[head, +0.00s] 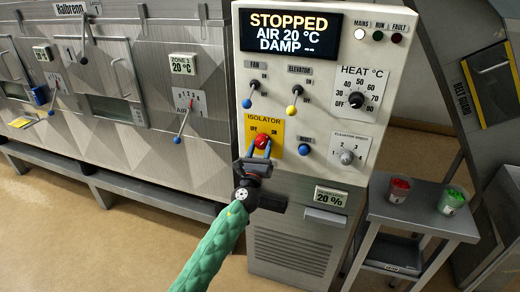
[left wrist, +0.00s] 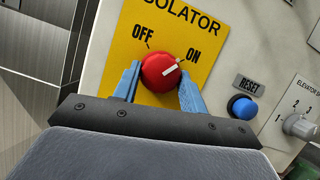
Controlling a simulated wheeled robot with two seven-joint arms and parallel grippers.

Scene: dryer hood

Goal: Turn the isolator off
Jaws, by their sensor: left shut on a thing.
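The isolator is a red rotary knob (head: 262,142) on a yellow plate (head: 278,129) marked OFF and ON, low on the left of the control panel. In the left wrist view the red knob (left wrist: 160,71) has a white pointer line aimed up and right, toward ON. My left gripper (head: 260,149) reaches up from below, its blue fingers on either side of the knob. In the left wrist view the fingers of this gripper (left wrist: 160,88) are shut on the knob's sides. My right gripper is not in view.
A blue reset button (head: 304,150) and an elevator speed knob (head: 346,157) sit right of the isolator. Fan (head: 252,92) and elevator (head: 294,98) levers are above. The display (head: 290,34) reads STOPPED. A side table (head: 412,222) holds red and green tubs.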

